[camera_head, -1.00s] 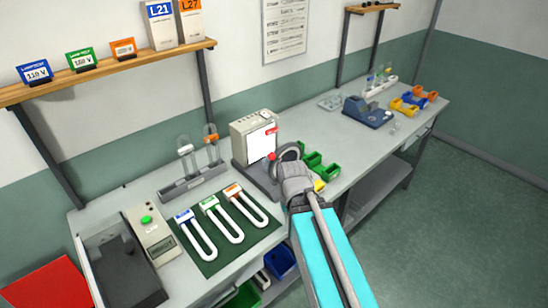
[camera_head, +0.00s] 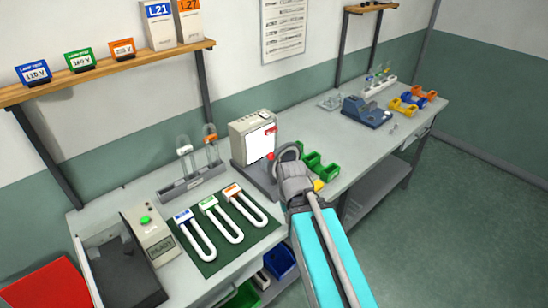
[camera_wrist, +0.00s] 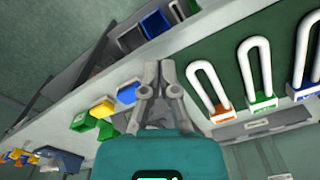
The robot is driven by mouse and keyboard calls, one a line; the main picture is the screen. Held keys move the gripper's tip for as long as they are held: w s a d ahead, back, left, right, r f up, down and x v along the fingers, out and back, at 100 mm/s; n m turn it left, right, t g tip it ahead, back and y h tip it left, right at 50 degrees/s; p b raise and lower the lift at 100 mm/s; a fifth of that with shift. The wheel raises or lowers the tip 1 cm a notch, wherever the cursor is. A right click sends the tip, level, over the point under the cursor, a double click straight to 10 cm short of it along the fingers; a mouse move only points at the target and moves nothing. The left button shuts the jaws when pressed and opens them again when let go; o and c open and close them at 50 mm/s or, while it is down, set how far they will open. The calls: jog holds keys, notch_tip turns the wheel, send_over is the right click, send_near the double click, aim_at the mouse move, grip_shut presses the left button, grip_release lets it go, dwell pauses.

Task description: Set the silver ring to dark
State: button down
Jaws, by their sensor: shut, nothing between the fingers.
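A light box-shaped unit (camera_head: 252,140) with a white front panel and a red tag stands on the bench. A red knob (camera_head: 270,156) shows at its lower right. My arm's wrist covers part of the bench just right of this unit, so something there may be hidden. In the wrist view, my gripper (camera_wrist: 159,67) is shut and empty, its grey fingers close together above the bench front. In the head view I cannot tell the fingers from the wrist.
Three U-shaped tubes lie on a green mat (camera_head: 208,262); they also show in the wrist view. A grey rack (camera_head: 193,184) holds two tubes. A tester with a green button (camera_head: 146,220) stands left. Green bins (camera_head: 322,168) lie beyond my wrist. A blue device (camera_head: 367,112) stands farther back.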

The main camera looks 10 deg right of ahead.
jog(key=c, duration=1.1)
grip_release()
jog(key=shift+w, duration=0.1)
jog(key=shift+o, duration=1.2)
jog(key=shift+w+r, duration=0.2)
jog(key=shift+r, duration=0.05)
jog(key=o, duration=0.5)
jog(key=shift+m, duration=0.7)
jog(key=w+r+p, duration=0.3)
notch_tip(320, 180, up, 16)
jog(key=m+t+y+p, duration=0.15)
jog(key=m+p, duration=0.65)
jog(key=p, duration=0.8)
send_over(271, 154)
jog(key=s+d, duration=0.2)
jog(key=shift+w+a+f, duration=0.1)
jog(key=shift+a+f, duration=0.1)
jog(key=shift+f, duration=0.05)
jog(key=shift+f, duration=0.1)
jog(key=f+b, duration=0.4)
jog(key=w+a+f+b, duration=0.1)
jog(key=f+b, duration=0.4)
jog(key=w+f+b, duration=0.1)
jog(key=f+b, duration=0.3)
jog(key=b, duration=0.1)
jog(key=shift+a+f, duration=0.2)
jog(key=shift+a, duration=0.15)
